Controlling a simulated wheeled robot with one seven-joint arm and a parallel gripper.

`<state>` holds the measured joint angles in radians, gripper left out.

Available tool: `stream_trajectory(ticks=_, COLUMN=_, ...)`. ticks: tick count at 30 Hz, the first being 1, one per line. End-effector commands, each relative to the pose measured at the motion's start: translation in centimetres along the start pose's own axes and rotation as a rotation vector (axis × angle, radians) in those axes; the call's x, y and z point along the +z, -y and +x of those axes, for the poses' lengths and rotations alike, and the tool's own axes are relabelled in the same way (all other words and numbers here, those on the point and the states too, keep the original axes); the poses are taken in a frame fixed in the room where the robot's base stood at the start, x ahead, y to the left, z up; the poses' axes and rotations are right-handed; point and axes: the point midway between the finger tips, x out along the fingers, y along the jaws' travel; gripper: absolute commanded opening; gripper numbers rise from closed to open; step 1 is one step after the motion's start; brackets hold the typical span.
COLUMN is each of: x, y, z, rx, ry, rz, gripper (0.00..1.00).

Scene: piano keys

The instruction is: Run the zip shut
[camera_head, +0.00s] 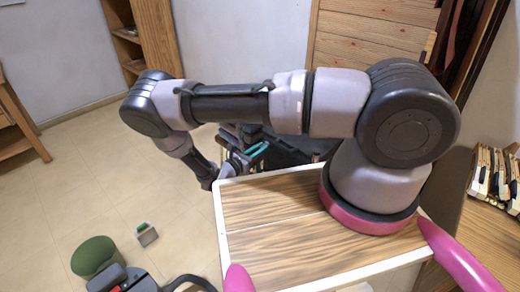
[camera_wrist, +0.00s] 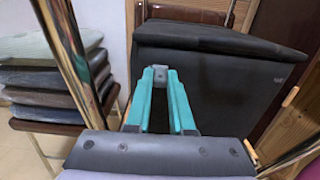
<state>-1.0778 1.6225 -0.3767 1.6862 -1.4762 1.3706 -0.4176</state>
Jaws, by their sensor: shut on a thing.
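A black box-shaped bag (camera_wrist: 217,77) with a flat top fills the middle and right of the wrist view. In the head view part of the dark bag (camera_head: 286,153) shows beyond the wooden top, partly behind my arm. My gripper (camera_wrist: 161,72), with teal fingers, reaches to the left part of the bag's front, just under its top edge. The gripper also shows in the head view (camera_head: 257,150). The zip's line cannot be made out.
A stack of folded dark pads (camera_wrist: 52,85) stands on a stand left of the bag. A green bin (camera_head: 95,257) and a small grey-green box (camera_head: 147,235) stand on the floor at lower left. Piano keys (camera_head: 494,178) lie at right.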

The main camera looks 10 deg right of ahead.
Motion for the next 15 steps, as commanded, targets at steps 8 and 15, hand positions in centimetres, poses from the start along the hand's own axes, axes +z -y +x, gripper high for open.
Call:
stream_trajectory(ticks=8, x=0.0, y=-0.1, z=-0.1, rx=0.002, ry=-0.001, rz=0.001, gripper=0.00)
stream_trajectory(ticks=15, x=0.0, y=1.9, z=-0.1, rx=0.001, ry=0.001, rz=-0.002, gripper=0.00)
